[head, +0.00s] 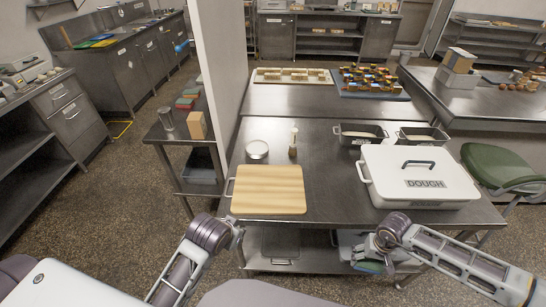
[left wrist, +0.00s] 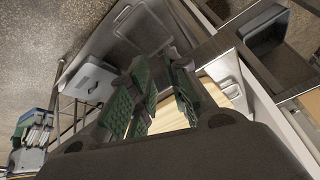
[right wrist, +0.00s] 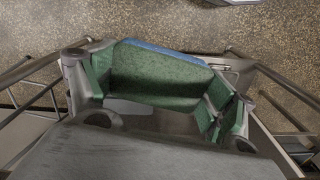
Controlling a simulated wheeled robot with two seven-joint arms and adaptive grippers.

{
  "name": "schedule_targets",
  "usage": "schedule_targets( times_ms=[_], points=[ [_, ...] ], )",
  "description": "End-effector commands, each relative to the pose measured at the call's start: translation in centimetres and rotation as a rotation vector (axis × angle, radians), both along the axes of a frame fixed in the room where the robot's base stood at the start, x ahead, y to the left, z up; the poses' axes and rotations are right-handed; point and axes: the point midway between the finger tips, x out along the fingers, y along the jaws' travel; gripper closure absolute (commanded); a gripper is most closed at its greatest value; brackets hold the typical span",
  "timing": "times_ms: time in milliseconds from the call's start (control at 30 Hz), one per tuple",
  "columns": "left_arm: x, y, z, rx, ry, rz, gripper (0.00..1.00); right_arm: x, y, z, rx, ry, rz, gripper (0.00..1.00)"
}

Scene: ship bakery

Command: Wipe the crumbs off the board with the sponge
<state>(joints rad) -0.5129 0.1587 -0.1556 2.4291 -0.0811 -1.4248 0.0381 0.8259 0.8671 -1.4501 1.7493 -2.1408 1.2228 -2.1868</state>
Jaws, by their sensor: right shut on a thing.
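The wooden board (head: 268,190) lies flat at the table's front left edge in the head view. I cannot make out crumbs on it at this size. My right gripper (head: 366,257) is in front of the table, right of the board and below its top. It is shut on the sponge, green with a blue side, which fills the space between the fingers in the right wrist view (right wrist: 158,80). My left gripper (head: 236,236) is just in front of the board's near edge. In the left wrist view its green-padded fingers (left wrist: 158,100) are apart with nothing between them.
A white dough box (head: 405,190) stands right of the board. A round tin (head: 257,150) and a small brush-like item (head: 293,146) stand behind it. Loaf pans (head: 360,136) and trays of baked goods (head: 292,80) are further back. The table middle is clear.

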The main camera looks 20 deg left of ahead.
Motion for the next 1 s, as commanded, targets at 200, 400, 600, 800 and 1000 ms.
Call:
schedule_targets(
  times_ms=[200, 400, 600, 800, 1000],
  points=[
    [4.8, 0.1, 3.2, 0.054, -0.191, -0.014, 0.82, -0.1, 0.0, -0.2, 0.000, 0.000, 0.000, 0.35],
    [9.1, -0.3, 6.3, 0.101, -0.378, -0.042, 0.82, -0.1, 0.0, -0.2, 0.000, 0.001, 0.000, 0.35],
    [12.8, -1.2, 9.9, 0.144, -0.565, -0.088, 0.82, -0.1, 0.0, -0.2, -0.001, 0.001, 0.000, 0.35],
    [15.8, -2.5, 13.8, 0.184, -0.746, -0.149, 0.82, -0.1, 0.0, -0.2, -0.001, 0.001, 0.000, 0.35],
    [18.0, -4.5, 17.7, 0.218, -0.922, -0.230, 0.82, -0.1, 0.0, -0.2, -0.001, 0.001, 0.000, 0.35]
  ],
)
